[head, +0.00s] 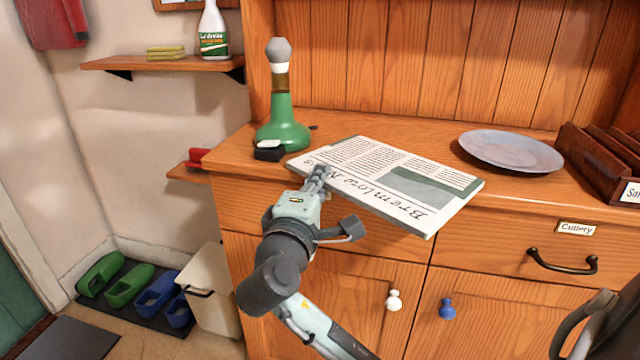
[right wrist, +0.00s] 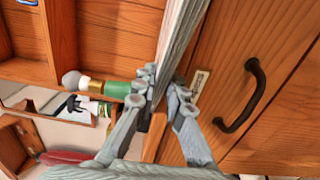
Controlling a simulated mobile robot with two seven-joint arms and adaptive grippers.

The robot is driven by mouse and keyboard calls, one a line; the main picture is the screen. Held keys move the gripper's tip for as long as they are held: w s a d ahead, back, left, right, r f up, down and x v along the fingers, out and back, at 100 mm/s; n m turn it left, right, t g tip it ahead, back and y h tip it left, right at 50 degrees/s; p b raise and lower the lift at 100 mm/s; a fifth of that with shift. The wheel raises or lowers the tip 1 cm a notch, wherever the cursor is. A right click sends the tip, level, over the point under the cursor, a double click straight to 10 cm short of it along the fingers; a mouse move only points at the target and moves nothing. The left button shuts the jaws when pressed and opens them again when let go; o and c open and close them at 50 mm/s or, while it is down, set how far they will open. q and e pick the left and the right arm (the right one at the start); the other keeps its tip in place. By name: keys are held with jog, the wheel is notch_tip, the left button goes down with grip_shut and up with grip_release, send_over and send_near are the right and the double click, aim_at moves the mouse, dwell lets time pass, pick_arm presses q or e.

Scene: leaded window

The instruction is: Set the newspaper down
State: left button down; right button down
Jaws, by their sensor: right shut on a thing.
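The newspaper (head: 390,177) is a folded white paper with black print and a grey-green picture block. It is roughly flat over the wooden dresser top (head: 555,192), its near edge reaching out past the dresser's front edge. I cannot tell whether its far part touches the top. My right gripper (head: 319,177) is shut on the newspaper's near left edge. In the right wrist view the paper shows edge-on (right wrist: 180,50) between the two fingers (right wrist: 161,88). My left gripper is not in view.
A grey plate (head: 511,151) lies to the right, beside a wooden divided box (head: 600,160). A drawer handle (head: 563,263) and cupboard knobs stick out below.

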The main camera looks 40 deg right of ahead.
jog(key=shift+s+a, duration=0.1)
jog(key=c, duration=1.6)
grip_release()
jog(key=shift+f, duration=0.1)
